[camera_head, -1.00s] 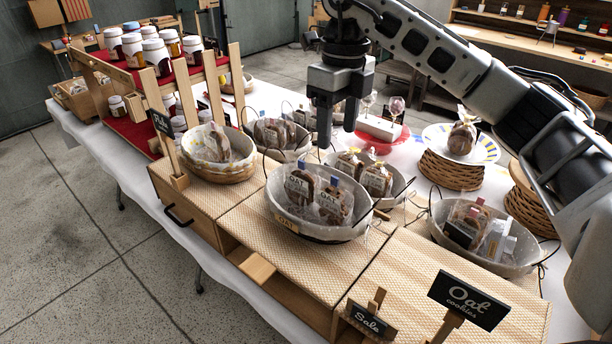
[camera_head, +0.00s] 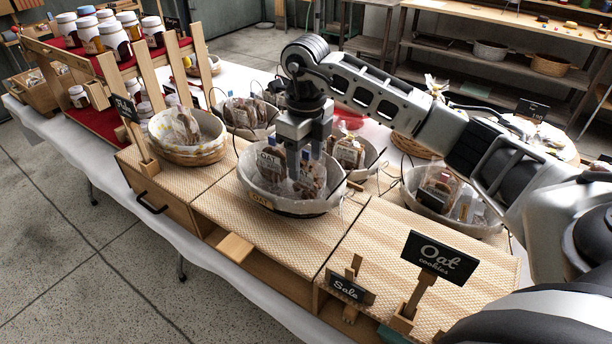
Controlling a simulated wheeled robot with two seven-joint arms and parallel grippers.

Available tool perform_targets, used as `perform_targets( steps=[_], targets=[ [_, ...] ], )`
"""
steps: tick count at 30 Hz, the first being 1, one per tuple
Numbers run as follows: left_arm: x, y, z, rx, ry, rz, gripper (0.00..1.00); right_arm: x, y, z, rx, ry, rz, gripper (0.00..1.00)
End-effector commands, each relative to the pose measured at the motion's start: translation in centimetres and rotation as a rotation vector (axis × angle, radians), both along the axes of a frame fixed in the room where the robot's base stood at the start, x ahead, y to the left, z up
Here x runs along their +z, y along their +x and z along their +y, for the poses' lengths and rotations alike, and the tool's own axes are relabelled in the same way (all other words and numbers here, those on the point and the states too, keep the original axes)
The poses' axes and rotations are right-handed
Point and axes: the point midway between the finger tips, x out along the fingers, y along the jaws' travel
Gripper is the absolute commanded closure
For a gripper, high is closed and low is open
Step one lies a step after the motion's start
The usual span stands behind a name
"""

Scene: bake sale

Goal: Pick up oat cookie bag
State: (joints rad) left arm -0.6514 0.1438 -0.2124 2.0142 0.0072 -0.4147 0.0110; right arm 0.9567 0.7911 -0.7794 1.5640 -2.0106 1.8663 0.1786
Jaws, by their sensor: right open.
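The oat cookie bags stand in a lined oval basket (camera_head: 290,209) at the front middle of the stall. The right bag (camera_head: 311,183) is partly covered by my gripper. My right gripper (camera_head: 305,165) points down over this basket with its fingers apart, at the tops of the bags. I cannot tell whether a bag is between the fingers or whether they touch one. My left gripper is not in view.
More bagged cookies stand in a basket behind (camera_head: 350,153) and a basket to the right (camera_head: 437,212). An "Oat cookies" sign (camera_head: 433,257) and a "Sale" sign (camera_head: 347,289) stand in front. A jar shelf (camera_head: 98,73) is at the left. The front mat is largely clear.

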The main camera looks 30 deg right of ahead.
Motion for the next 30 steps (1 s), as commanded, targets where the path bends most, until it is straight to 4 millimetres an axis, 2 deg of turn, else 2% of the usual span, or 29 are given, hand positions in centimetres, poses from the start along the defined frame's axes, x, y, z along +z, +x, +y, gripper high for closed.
perform_targets(
  steps=[4,12,16,30],
  targets=[
    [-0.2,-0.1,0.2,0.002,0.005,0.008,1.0,-1.6,-0.1,0.0,-0.001,-0.001,0.002,0.44],
    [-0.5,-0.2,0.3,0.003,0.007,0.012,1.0,-1.9,0.0,0.0,0.0,-0.001,-0.001,0.44],
    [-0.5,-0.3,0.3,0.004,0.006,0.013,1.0,-1.9,0.0,0.0,0.0,0.0,-0.001,0.8],
    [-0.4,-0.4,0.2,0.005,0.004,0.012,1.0,-1.3,0.0,0.0,0.0,0.0,-0.003,0.8]
  ],
)
